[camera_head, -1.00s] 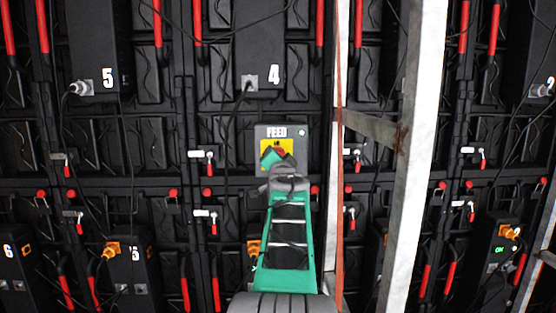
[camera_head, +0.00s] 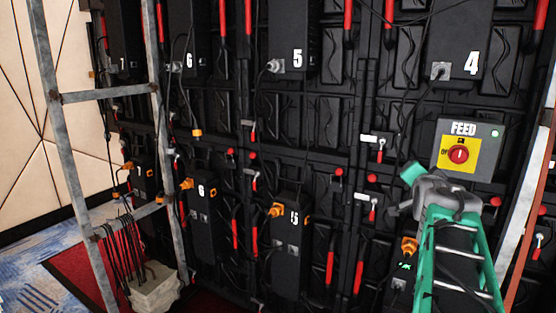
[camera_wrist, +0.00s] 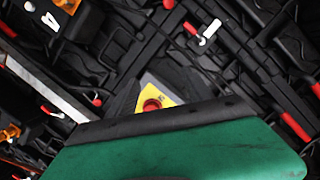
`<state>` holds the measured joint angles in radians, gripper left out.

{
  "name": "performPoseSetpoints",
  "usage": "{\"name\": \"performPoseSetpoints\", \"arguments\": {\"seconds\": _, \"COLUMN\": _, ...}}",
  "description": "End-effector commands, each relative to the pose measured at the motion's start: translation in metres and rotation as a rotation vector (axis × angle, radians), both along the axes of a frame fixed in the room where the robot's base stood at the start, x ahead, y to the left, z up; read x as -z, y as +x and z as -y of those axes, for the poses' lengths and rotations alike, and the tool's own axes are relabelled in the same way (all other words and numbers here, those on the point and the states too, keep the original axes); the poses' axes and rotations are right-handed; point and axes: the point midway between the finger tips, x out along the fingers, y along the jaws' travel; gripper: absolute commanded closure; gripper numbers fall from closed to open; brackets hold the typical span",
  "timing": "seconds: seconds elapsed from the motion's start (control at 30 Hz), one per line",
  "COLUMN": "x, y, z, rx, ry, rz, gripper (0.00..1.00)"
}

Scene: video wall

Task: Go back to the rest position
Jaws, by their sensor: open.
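My gripper (camera_head: 412,174) is the green piece at the end of my green and grey arm, right of centre in the head view. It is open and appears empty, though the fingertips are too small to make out. It shows to the lower left of the FEED box (camera_head: 488,150), apart from the red knob in the picture. The box has a yellow plate with a red rotary knob (camera_head: 458,154) and a lit green lamp. In the wrist view, a green part of mine with a black edge fills the bottom and hides part of the yellow plate (camera_wrist: 143,101).
The black video wall back carries numbered boxes, such as box 5 (camera_head: 297,35) and box 4 (camera_head: 462,45), with cables and red handles. A grey metal frame (camera_head: 163,130) stands at left, weighted by pale blocks (camera_head: 155,288). A metal post (camera_head: 530,190) stands close right of my arm.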

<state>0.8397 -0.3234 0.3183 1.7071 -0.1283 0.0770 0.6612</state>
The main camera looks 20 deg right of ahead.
Motion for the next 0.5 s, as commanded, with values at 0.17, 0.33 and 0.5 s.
{"name": "performPoseSetpoints", "arguments": {"seconds": 0.17, "x": 0.031, "y": 0.029, "z": -0.152, "rx": -0.299, "ry": 0.03, "rz": -0.364, "gripper": 0.4}}
{"name": "performPoseSetpoints", "arguments": {"seconds": 0.33, "x": 0.074, "y": -0.009, "z": -0.291, "rx": -0.632, "ry": -0.007, "rz": -0.729, "gripper": 0.4}}
{"name": "performPoseSetpoints", "arguments": {"seconds": 0.5, "x": 0.107, "y": -0.09, "z": -0.387, "rx": -0.956, "ry": -0.091, "rz": -1.054, "gripper": 0.4}}
